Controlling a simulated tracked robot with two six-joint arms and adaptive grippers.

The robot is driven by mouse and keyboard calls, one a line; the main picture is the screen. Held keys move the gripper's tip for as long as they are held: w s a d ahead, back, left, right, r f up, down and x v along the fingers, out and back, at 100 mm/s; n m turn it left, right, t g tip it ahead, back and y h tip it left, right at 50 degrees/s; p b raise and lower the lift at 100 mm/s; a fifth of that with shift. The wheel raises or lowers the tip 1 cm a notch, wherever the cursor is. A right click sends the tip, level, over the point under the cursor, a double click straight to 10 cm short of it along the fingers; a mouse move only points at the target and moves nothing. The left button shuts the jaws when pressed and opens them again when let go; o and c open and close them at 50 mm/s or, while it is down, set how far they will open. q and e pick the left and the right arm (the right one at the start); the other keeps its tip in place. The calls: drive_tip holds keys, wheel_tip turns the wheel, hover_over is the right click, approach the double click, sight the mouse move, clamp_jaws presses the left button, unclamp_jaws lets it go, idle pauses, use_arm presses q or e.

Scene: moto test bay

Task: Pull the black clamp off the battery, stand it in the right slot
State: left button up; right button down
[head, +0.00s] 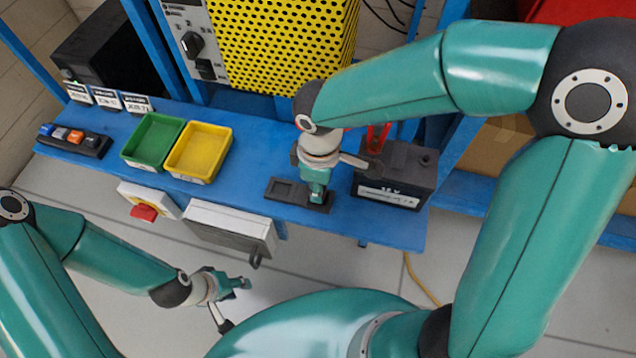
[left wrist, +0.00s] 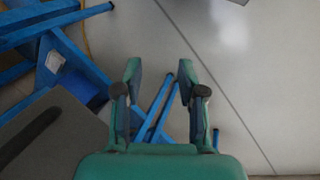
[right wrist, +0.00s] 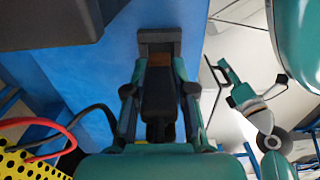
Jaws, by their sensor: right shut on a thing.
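My right gripper (head: 317,197) is shut on the black clamp (right wrist: 158,98), which sits between its fingers in the right wrist view. It is over the right part of the dark two-slot holder (head: 284,190); the holder's end also shows in the right wrist view (right wrist: 159,36). I cannot tell whether the clamp touches the slot; the right slot is hidden by the gripper. The battery (head: 408,165) stands just right of the holder, with a red clamp (head: 377,137) at its top. My left gripper (head: 243,284) is open and empty, away from the bench, in front of it.
A green bin (head: 153,141) and a yellow bin (head: 199,151) stand left on the blue bench (head: 240,190). A dark rack with coloured pieces (head: 74,139) is at far left. A red switch (head: 144,212) and a grey box (head: 232,228) are on the bench front. Red and black cables (right wrist: 92,115) run beside my right gripper.

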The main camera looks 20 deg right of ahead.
drive_tip(key=shift+f+b, duration=0.8)
drive_tip(key=shift+f, duration=0.2)
idle(0.3)
drive_tip(key=c, duration=0.9)
unclamp_jaws()
drive_tip(key=shift+r, duration=0.1)
wheel_tip(320, 180, up, 12)
drive_tip(key=shift+f, duration=0.1)
drive_tip(key=shift+f, duration=0.1)
